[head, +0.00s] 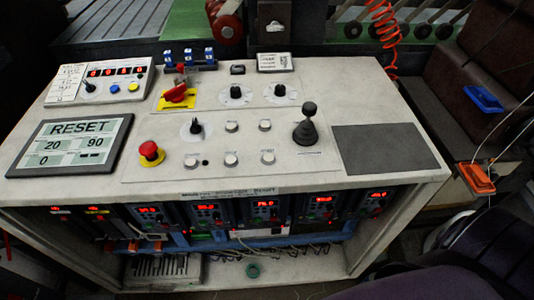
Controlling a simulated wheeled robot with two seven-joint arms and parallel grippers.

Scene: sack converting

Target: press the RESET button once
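A flat display (68,145) with a dark frame lies at the left of the white console (90,190). It shows the word RESET in large letters at its top, with 20, 90 and 0 below. I cannot tell whether RESET is a touch button or only a heading. Several small white round buttons (231,159) sit in the middle of the console; their labels are too small to read. Neither of my grippers is in view.
A red mushroom button (149,150) stands beside the display. A red rotary switch (177,94), black knobs (196,128) and a tall black joystick (307,124) rise from the console. A dark flat pad (385,150) at the right is bare. Lit modules (264,205) fill the shelf below.

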